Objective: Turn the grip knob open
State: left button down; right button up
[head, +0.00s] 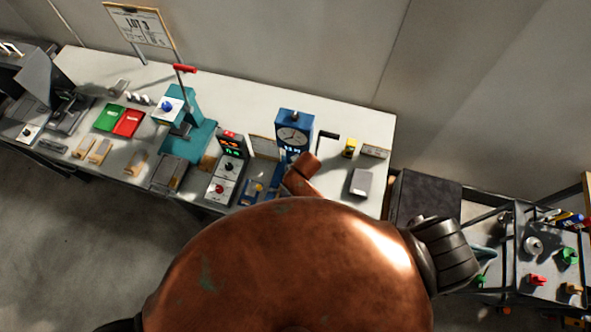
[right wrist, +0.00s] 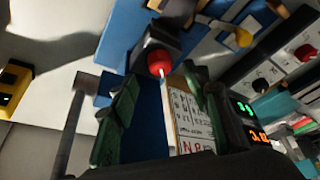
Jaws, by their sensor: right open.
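A red round knob (right wrist: 160,62) on a dark block shows in the right wrist view, in front of a blue body; I cannot tell for sure that it is the grip knob. My right gripper (right wrist: 158,105) is open, its two green-dark fingers apart on either side of the knob's line. The knob appears beyond the fingertips, and I see no contact. In the head view a blue dial machine (head: 294,133) stands on the bench, its lower front hidden by my copper-coloured arm. The right gripper's fingers are hidden there. My left gripper is out of view.
A control box (head: 226,170) with lit digits and knobs stands left of the dial machine. A printed card (right wrist: 190,120) is close to the right finger in the wrist view. A teal press (head: 188,130), trays and a grey block (head: 361,182) share the bench.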

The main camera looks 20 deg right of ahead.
jog(key=v, duration=0.7)
jog(key=shift+s+r, duration=0.2)
jog(key=shift+r, duration=0.15)
jog(key=shift+d, duration=0.1)
